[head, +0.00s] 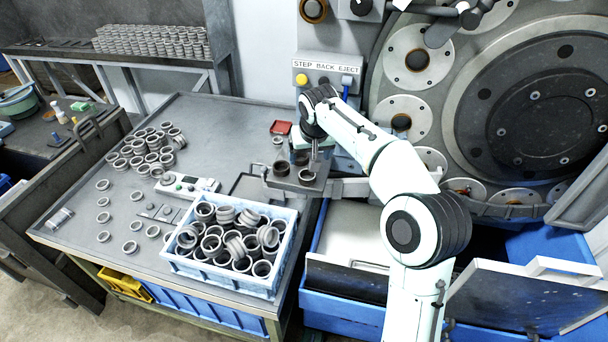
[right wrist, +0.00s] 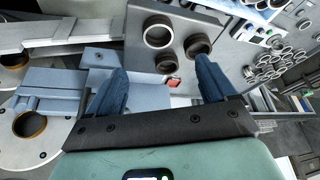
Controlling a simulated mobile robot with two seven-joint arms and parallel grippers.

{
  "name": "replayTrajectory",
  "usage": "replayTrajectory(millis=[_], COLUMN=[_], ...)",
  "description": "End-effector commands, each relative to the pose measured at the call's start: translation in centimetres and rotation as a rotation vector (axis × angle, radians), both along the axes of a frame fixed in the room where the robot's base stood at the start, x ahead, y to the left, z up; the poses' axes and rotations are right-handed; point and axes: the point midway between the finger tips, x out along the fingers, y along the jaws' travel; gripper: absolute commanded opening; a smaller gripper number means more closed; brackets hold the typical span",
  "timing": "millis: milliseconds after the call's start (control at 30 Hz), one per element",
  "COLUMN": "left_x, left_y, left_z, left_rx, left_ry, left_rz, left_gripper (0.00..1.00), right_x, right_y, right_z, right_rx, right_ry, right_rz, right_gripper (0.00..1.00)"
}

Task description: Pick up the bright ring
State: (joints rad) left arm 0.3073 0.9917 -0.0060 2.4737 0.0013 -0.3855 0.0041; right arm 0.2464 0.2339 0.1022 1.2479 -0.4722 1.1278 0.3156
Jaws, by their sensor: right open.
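A bright ring (right wrist: 158,45) with a pale, shiny inner face lies on the small grey plate beside the machine. It appears to be the ring at the plate's near right in the head view (head: 307,179). Two darker, brownish rings sit close to it, one (right wrist: 198,46) to its right and one (right wrist: 166,64) below it in the right wrist view. My right gripper (right wrist: 165,88) is open with nothing between its blue fingers. In the head view the right gripper (head: 314,157) hangs over the plate, close to the rings and apart from the bright one. My left gripper is not in view.
A blue crate (head: 222,276) full of grey rings stands at the table's front. Loose rings lie across the table (head: 215,125).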

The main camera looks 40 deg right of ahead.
Motion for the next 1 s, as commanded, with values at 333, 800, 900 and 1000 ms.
replayTrajectory(millis=[333, 800, 900, 1000], left_x=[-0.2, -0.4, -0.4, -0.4], left_y=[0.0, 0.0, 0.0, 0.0], left_z=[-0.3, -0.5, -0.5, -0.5], left_rx=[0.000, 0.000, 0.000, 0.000], left_ry=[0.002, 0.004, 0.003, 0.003], left_rz=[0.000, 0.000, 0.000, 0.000], left_gripper=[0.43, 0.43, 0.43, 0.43], right_x=[1.6, 2.4, 2.5, 2.5], right_y=[-0.8, -1.3, -1.3, -1.3], right_z=[-4.3, -9.4, -9.5, -9.5], right_rx=[0.000, 0.001, 0.001, 0.001], right_ry=[-0.001, -0.002, -0.003, -0.003], right_rz=[0.000, 0.001, 0.001, 0.001], right_gripper=[0.85, 0.85, 0.85, 0.85])
